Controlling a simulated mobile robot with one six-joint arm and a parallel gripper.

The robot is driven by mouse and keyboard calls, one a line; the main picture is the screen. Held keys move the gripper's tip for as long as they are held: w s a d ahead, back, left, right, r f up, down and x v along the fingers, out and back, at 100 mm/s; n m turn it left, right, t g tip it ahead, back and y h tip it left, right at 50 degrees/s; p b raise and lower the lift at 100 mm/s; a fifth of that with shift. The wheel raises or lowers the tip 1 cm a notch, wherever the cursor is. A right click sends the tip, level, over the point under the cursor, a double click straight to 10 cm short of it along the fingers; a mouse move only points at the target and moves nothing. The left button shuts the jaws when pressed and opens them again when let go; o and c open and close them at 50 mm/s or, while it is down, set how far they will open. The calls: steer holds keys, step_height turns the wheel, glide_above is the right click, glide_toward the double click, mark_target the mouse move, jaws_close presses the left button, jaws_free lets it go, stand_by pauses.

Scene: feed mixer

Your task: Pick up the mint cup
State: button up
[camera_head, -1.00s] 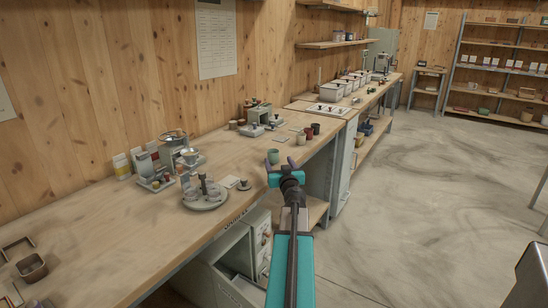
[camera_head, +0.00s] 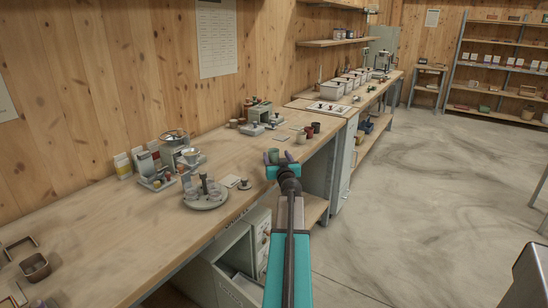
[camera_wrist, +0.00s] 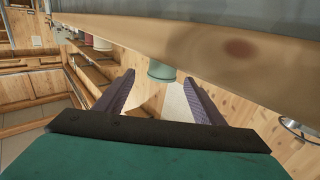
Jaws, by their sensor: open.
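The mint cup (camera_head: 274,153) stands near the front edge of the workbench (camera_head: 130,218), partly hidden by my gripper in the head view. It also shows in the wrist view (camera_wrist: 161,70), ahead of and between the fingertips, with part of it cut off by the bench edge. My gripper (camera_head: 279,157) is open and empty at the bench's front edge, close to the cup. In the wrist view the two purple fingers (camera_wrist: 159,82) are spread wide. I cannot tell whether they touch the cup.
Dark and red cups (camera_head: 309,131) stand behind the mint cup. A round grey stand (camera_head: 205,203) and a small dark-topped item (camera_head: 244,184) lie to the left. A scale-like device (camera_head: 258,117) stands farther back.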

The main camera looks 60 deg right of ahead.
mark_target(275, 154)
steer(key=shift+w+d, duration=0.1)
steer(key=shift+p+x, duration=1.05)
steer(key=shift+x, duration=1.4)
steer(key=shift+w+f, duration=0.1)
steer(key=shift+w, duration=0.05)
steer(key=c, duration=1.1)
